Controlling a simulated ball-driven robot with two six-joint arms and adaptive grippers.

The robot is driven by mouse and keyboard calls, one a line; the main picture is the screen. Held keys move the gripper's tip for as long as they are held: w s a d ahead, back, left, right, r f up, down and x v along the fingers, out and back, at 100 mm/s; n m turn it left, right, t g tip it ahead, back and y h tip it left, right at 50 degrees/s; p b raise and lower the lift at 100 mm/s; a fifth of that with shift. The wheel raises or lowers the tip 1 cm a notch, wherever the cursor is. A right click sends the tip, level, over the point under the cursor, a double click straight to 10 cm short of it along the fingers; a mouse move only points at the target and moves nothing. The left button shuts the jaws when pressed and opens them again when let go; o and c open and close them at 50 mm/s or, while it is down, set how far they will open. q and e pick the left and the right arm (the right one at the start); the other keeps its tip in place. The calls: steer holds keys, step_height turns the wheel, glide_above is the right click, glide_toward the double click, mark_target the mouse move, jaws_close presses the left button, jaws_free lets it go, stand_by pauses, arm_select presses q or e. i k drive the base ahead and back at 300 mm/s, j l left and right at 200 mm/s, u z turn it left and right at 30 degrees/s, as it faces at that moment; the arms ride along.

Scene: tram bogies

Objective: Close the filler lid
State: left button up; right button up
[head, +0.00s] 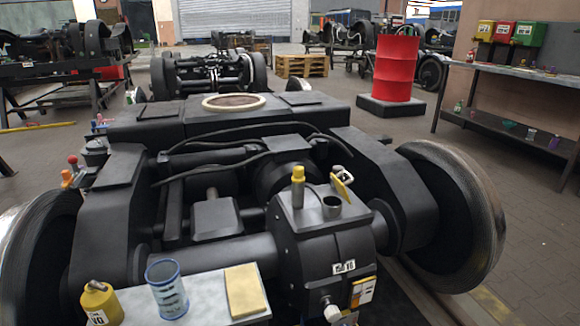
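The filler neck (332,206) is a short, dark, open-topped cup on the top of the black gearbox (325,245). A yellow flap (341,188), which looks like the filler lid, stands tilted up behind and to the right of the neck, so the neck's mouth is uncovered. A small pale ring-shaped part shows just behind the flap; I cannot tell whether it belongs to the lid. A post with a yellow cap (298,174) stands upright to the left of the neck. Neither of my grippers shows in the head view.
A pale shelf (208,293) in front of the bogie holds a yellow weight-like can (100,304), a blue-rimmed cup (167,288) and a yellow cloth or pad (246,290). Wheels flank the bogie, the right one (455,215) beside the gearbox. Hoses cross behind it.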

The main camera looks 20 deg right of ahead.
mark_target(340, 187)
steer(key=l, duration=2.05)
steer(key=z, duration=0.05)
